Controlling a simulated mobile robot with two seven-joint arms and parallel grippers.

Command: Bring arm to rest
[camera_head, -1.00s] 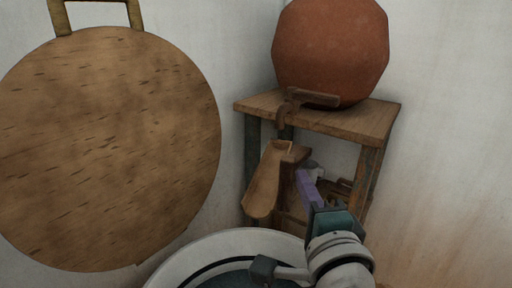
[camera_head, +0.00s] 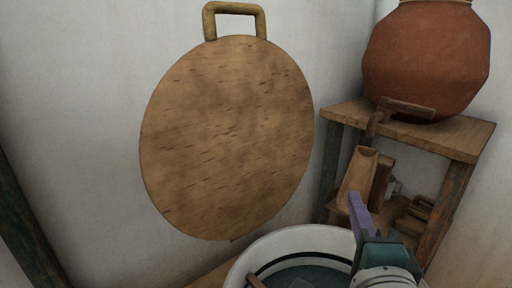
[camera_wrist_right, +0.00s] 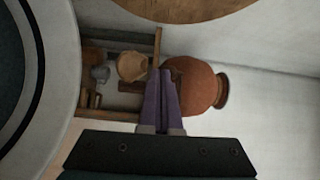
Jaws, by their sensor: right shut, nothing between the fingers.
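My right gripper (camera_head: 357,212) shows at the lower right of the head view, with purple fingers and a teal body. Its fingers point up in front of the wooden stand. In the right wrist view the two purple fingers (camera_wrist_right: 160,100) lie together with nothing between them. My left gripper is not in view.
A round wooden board (camera_head: 228,135) with a handle is by the wall. A clay pot (camera_head: 425,60) sits on a wooden stand (camera_head: 465,140), with a wooden scoop (camera_head: 357,177) at its front. A white-rimmed tub (camera_head: 262,250) is just left of my right gripper.

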